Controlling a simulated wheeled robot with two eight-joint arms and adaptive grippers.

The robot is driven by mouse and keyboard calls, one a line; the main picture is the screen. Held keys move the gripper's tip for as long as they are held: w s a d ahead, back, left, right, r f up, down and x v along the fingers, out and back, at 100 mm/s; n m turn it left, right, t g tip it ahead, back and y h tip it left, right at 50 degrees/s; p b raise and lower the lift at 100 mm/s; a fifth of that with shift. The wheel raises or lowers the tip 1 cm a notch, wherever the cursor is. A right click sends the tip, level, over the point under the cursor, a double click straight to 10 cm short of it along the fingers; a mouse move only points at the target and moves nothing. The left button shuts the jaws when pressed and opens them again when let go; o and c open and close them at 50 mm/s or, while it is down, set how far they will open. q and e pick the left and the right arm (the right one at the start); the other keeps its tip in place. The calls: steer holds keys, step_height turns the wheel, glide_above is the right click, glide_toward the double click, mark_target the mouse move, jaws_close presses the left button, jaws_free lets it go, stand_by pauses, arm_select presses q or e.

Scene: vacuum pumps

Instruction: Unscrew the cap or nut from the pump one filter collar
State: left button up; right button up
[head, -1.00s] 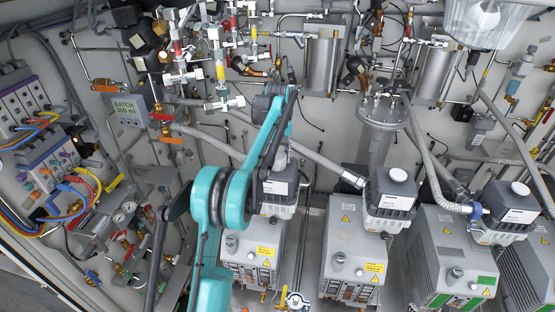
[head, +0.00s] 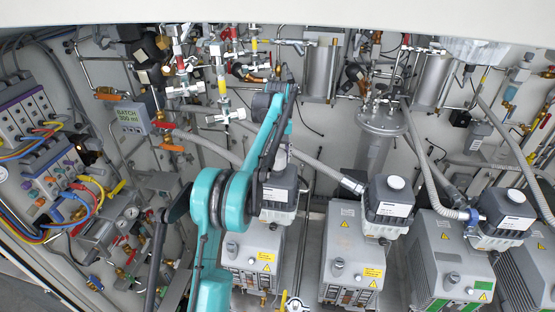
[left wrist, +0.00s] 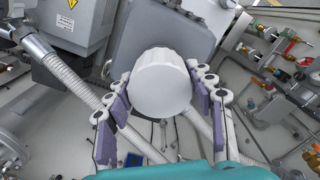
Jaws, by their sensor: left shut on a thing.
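In the left wrist view, a round white ribbed cap (left wrist: 163,82) sits in front of the grey filter housing (left wrist: 140,28). My left gripper (left wrist: 158,88) is shut on it, with purple-padded fingers on both sides of its rim. I cannot tell whether the cap is still seated on the collar, which is hidden behind it. In the head view, pump one (head: 252,252) is the leftmost pump, and its dark grey filter housing (head: 280,194) is partly covered by my teal left arm. My right gripper is not in view.
Free room is tight.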

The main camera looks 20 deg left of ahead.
arm_select(q)
steer(key=shift+r+p, duration=0.7)
steer(key=shift+r, duration=0.4)
steer(key=shift+r+p, duration=1.2)
steer(key=shift+r, duration=1.3)
